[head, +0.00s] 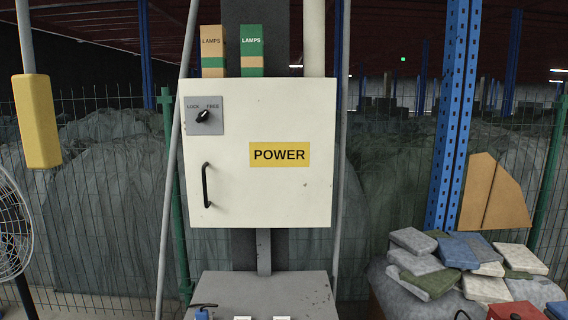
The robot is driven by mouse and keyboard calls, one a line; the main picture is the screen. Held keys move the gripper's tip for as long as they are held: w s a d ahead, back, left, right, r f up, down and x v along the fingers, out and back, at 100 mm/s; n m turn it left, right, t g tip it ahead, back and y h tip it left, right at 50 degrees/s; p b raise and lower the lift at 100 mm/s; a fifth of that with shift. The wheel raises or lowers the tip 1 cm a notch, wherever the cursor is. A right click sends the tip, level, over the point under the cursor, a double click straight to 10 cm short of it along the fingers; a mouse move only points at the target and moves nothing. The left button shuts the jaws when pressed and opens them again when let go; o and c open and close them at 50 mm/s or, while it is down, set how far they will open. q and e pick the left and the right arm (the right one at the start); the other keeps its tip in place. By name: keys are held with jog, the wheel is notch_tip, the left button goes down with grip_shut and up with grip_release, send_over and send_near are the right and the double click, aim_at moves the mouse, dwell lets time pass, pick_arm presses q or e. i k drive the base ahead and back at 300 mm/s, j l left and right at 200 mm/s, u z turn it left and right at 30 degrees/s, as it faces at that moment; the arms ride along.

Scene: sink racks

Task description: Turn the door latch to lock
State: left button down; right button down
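The door latch is a black rotary knob (203,116) on a grey plate (218,126) at the upper left of a closed white cabinet door (265,195). The plate is marked LOCK on the left and FREE on the right. The knob is tilted, with its upper end leaning right towards FREE. A black bar handle (206,186) sits below the plate. A yellow POWER label (279,155) is on the door. Neither of my grippers shows in the head view.
Two LAMPS boxes, one tan (211,45) and one green (252,45), stand on top of the cabinet. A grey surface (262,292) with small items is below it. The space before the door looks clear.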

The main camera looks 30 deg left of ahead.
aim_at(204, 115)
jog(key=u, duration=1.8)
jog(key=i+l+u, duration=0.1)
jog(key=u, duration=0.3)
jog(key=l+u, duration=0.15)
jog(key=u, duration=0.2)
jog(key=i+l+u, duration=0.1)
jog(key=l+u, duration=0.2)
jog(key=l, duration=0.2)
jog(key=l+u, duration=0.35)
jog(key=l, duration=0.2)
